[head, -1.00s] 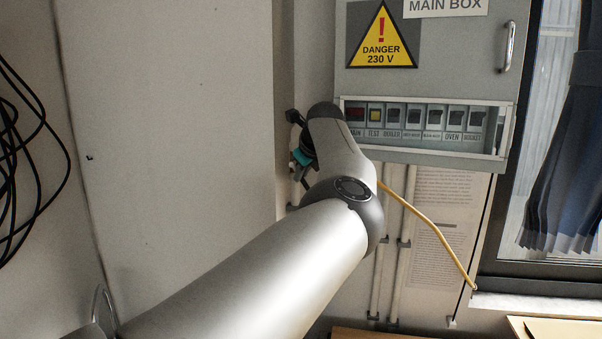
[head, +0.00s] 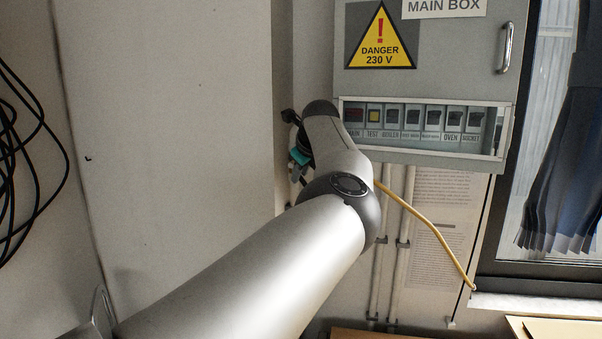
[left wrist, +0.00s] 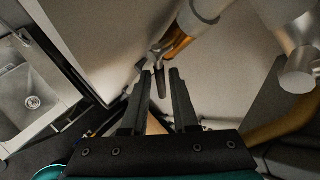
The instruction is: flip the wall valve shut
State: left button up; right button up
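In the left wrist view, the wall valve shows as a brass-coloured body (left wrist: 176,43) on a pipe, with a short grey-brown lever (left wrist: 160,82) hanging from it. My left gripper (left wrist: 161,74) is open, with its two black fingers apart. The lever appears between or just beyond the fingertips; I cannot tell whether either finger touches it. In the head view, my left arm hides the valve, and only dark and teal parts of the left gripper show beside the wrist. My right gripper is in neither view.
A grey main box (head: 470,60) with a row of switches hangs right of my left wrist. A yellow cable (head: 425,228) and thin pipes run below it. A window is at the right. The left wrist view shows a metal sink (left wrist: 28,92) at the left and larger pipes (left wrist: 297,70) at the right.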

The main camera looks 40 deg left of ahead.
pick_arm(q)
jog(key=b+v, duration=0.4)
jog(key=v, duration=1.1)
jog(key=shift+s+d, duration=0.1)
